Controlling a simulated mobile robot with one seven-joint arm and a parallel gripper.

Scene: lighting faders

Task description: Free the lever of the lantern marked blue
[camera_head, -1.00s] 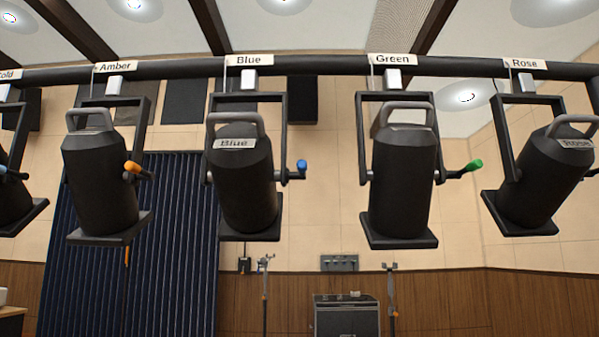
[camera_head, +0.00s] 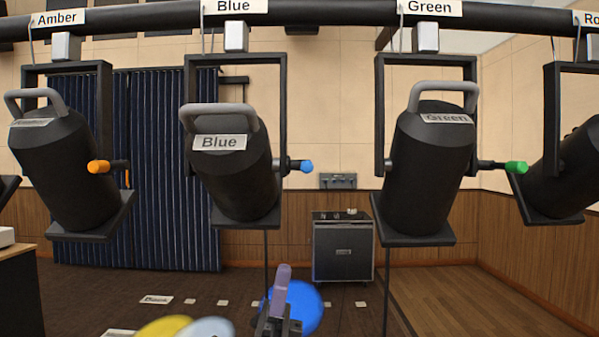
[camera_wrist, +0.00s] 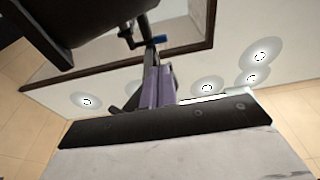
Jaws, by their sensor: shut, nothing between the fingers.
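The lantern marked Blue (camera_head: 243,180) hangs from the overhead bar in the middle left of the head view, with a grey handle and a name plate. Its lever (camera_head: 306,166) has a blue tip and sticks out on the right side of the yoke. My gripper (camera_head: 282,272) has purple fingers pressed together and empty. In the head view it is below the lever and apart from it. In the wrist view the fingers (camera_wrist: 157,80) point toward the lever.
The Amber lantern (camera_head: 68,170) hangs to the left and the Green lantern (camera_head: 428,175) to the right, with an orange and a green lever tip. A black bar (camera_head: 320,20) runs above. A dark cabinet (camera_head: 343,252) stands behind. Blue and yellow discs show low in the head view.

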